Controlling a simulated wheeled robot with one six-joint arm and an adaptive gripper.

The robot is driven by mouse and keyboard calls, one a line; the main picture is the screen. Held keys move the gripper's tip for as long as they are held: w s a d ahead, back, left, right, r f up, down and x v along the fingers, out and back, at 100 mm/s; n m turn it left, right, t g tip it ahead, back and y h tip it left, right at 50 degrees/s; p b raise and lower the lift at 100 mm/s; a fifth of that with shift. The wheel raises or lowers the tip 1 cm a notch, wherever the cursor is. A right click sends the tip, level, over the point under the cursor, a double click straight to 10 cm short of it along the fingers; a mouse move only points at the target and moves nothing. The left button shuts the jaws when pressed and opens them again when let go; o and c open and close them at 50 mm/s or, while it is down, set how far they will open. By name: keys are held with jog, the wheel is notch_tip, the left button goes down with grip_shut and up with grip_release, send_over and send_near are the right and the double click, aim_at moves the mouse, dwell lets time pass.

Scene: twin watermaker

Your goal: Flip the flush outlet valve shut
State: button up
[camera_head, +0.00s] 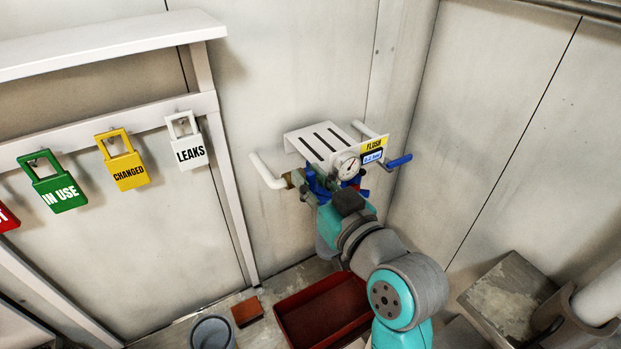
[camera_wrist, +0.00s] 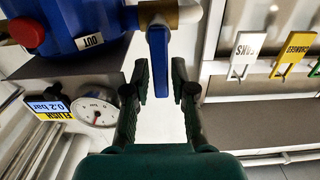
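The flush outlet valve's blue lever (camera_wrist: 158,62) shows in the wrist view beside the OUT label (camera_wrist: 90,41). It hangs from a brass fitting (camera_wrist: 157,14) joined to a white pipe. My gripper (camera_wrist: 160,78) is open, with one finger on each side of the lever. A gap shows on both sides, and the gripper does not appear closed on it. In the head view, my arm reaches the flush unit under a slotted white shelf (camera_head: 320,138). There my own wrist and the unit hide most of the outlet lever and fingertips.
A gauge (camera_head: 348,165) and a FLUSH 0.2 bar sign (camera_head: 374,150) sit at the unit's front. Another blue lever (camera_head: 398,161) is on the right pipe. Coloured tags (camera_head: 125,160) hang at left. A red tray (camera_head: 323,310) and grey bucket (camera_head: 212,333) stand below.

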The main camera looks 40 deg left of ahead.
jog(key=v, duration=1.2)
jog(key=shift+f, duration=0.15)
dwell(0.3)
jog(key=s+d+f+m+t+h, duration=0.1)
jog(key=d+f+m+t+h, duration=0.4)
jog(key=d+f, duration=0.55)
jog(key=s+d+f+m+t+h, duration=0.2)
jog(key=d+f+m+t+h, duration=0.3)
jog(key=d+f, duration=0.6)
jog(key=s+d+f+m+g+h, duration=0.2)
jog(key=s+d+f+m+h, duration=0.15)
jog(key=s+d+f, duration=0.4)
jog(key=s+d+r+h, duration=0.1)
jog(key=s+d, duration=0.1)
jog(key=s, duration=0.6)
jog(key=s+d+r+h, duration=0.1)
jog(key=s+d+h, duration=0.1)
jog(key=s, duration=0.6)
jog(key=shift+d, duration=0.3)
